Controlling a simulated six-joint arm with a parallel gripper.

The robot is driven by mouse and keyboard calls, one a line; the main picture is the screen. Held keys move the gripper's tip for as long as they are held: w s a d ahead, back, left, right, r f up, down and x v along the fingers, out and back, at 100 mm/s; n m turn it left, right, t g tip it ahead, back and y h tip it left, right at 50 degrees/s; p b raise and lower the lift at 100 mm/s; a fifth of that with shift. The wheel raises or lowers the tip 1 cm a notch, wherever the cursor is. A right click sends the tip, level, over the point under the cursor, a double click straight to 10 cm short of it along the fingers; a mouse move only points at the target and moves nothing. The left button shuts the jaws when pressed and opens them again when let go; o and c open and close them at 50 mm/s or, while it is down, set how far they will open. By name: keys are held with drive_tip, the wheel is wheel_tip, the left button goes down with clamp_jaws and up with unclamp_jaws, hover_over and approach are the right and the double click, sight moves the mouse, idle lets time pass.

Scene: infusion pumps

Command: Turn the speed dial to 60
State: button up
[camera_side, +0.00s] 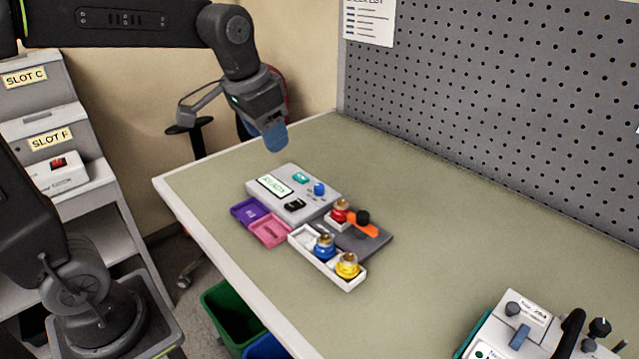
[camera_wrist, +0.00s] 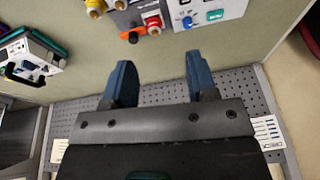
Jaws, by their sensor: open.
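A grey pump box (camera_side: 292,186) with a READY display lies on the table. It has a round blue knob (camera_side: 319,189), a teal button (camera_side: 300,177) and a black switch (camera_side: 295,205). I cannot read a speed scale or tell for sure which control is the speed dial. My gripper (camera_side: 273,140) is above the table's far left part, beyond the box and clear of it. In the wrist view my gripper (camera_wrist: 159,58) has its two blue fingers wide apart with nothing between them. The blue knob (camera_wrist: 187,22) shows at the top there, ahead of the fingers.
A white tray (camera_side: 299,239) with blue and yellow fittings, a red fitting (camera_side: 340,210), an orange lever (camera_side: 360,226), and purple (camera_side: 249,212) and pink (camera_side: 270,230) trays sit close by. Another device (camera_side: 530,335) stands at lower right. A pegboard (camera_side: 500,100) borders the table.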

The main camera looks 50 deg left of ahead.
drive_tip(key=w+a+f+g, duration=0.2)
drive_tip(key=w+a+f, duration=0.1)
drive_tip(key=w, duration=0.7)
drive_tip(key=m+g, duration=0.1)
hover_over(320, 186)
wheel_tip(320, 186, down, 5)
wheel_tip(320, 186, down, 14)
drive_tip(key=shift+a+r, duration=0.1)
drive_tip(key=shift+r, duration=0.05)
drive_tip(key=c, duration=0.9)
drive_tip(key=shift+c, duration=0.2)
